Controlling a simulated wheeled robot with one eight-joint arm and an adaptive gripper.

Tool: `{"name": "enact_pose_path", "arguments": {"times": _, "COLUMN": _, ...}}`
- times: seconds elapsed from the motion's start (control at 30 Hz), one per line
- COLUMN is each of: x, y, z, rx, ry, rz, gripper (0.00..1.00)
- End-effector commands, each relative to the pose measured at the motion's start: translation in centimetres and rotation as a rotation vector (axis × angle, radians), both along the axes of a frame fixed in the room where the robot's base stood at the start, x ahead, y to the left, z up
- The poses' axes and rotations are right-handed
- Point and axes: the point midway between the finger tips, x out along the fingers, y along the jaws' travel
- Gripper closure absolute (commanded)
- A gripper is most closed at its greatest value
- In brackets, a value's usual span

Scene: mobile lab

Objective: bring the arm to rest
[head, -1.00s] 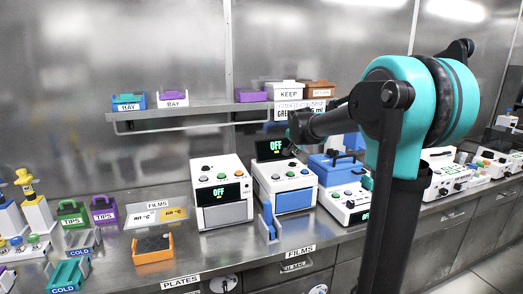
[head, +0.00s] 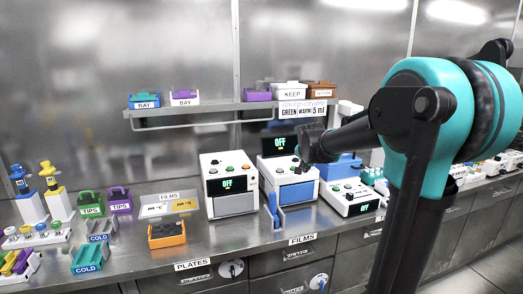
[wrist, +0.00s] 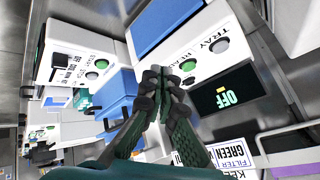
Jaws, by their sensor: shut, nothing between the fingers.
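My arm, teal and black, rises at the right of the head view and reaches left over the bench. My gripper (head: 304,160) is at its end, in front of the upper part of the middle white device. In the wrist view my gripper (wrist: 165,80) shows its dark fingers together, with nothing between them. It hangs in the air near the face of a white device with an OFF display (wrist: 226,97). In the head view the arm hides part of the blue-topped equipment behind it.
A white device with a grey front (head: 229,184) and one with a blue front (head: 290,182) stand on the steel bench. A shelf (head: 215,107) with small boxes is above. An orange tray (head: 166,235) lies left.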

Motion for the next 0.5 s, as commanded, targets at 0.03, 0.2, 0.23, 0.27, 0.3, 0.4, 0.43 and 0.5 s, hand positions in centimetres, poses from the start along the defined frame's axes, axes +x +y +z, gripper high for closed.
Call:
{"name": "enact_pose_path", "arguments": {"times": 0.03, "x": -1.3, "y": -0.2, "z": -0.8, "rx": -0.014, "ry": 0.014, "rz": 0.017, "gripper": 1.0}}
{"name": "enact_pose_path", "arguments": {"times": 0.2, "x": -6.2, "y": -1.0, "z": -3.9, "rx": -0.078, "ry": 0.078, "rz": 0.102, "gripper": 1.0}}
{"name": "enact_pose_path", "arguments": {"times": 0.23, "x": -7.3, "y": -1.2, "z": -4.5, "rx": -0.089, "ry": 0.091, "rz": 0.122, "gripper": 1.0}}
{"name": "enact_pose_path", "arguments": {"times": 0.27, "x": -8.5, "y": -1.4, "z": -5.3, "rx": -0.104, "ry": 0.105, "rz": 0.142, "gripper": 1.0}}
{"name": "enact_pose_path", "arguments": {"times": 0.3, "x": -10.3, "y": -1.6, "z": -6.4, "rx": -0.123, "ry": 0.127, "rz": 0.173, "gripper": 1.0}}
{"name": "enact_pose_path", "arguments": {"times": 0.4, "x": -15.8, "y": -2.0, "z": -9.7, "rx": -0.175, "ry": 0.189, "rz": 0.273, "gripper": 1.0}}
{"name": "enact_pose_path", "arguments": {"times": 0.43, "x": -17.6, "y": -2.1, "z": -10.8, "rx": -0.191, "ry": 0.208, "rz": 0.307, "gripper": 1.0}}
{"name": "enact_pose_path", "arguments": {"times": 0.5, "x": -21.6, "y": -2.3, "z": -13.2, "rx": -0.223, "ry": 0.25, "rz": 0.385, "gripper": 1.0}}
